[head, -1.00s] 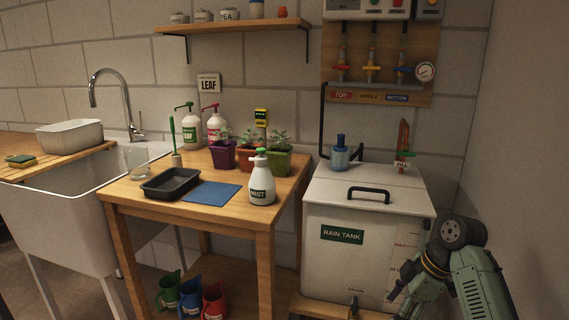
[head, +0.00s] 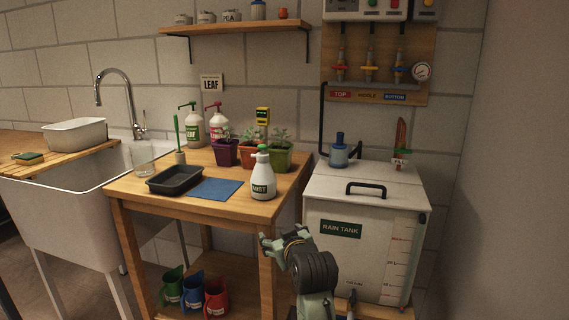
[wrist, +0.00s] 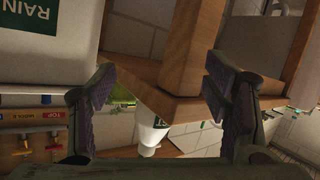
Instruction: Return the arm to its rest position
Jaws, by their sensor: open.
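My gripper (wrist: 158,90) is open and empty in the wrist view, with a finger on each side and the table's corner beyond the gap. In the head view my arm is in front of the rain tank's left side, and my gripper (head: 268,243) points left, by the table's right front leg. It is below the tabletop. I cannot tell in the head view whether it touches the leg.
The wooden table (head: 130,190) carries a mist bottle (head: 263,180), a black tray (head: 174,180), a blue mat (head: 216,190) and potted seedlings. The rain tank (head: 335,260) stands at right. Coloured jugs (head: 192,289) sit on the lower shelf.

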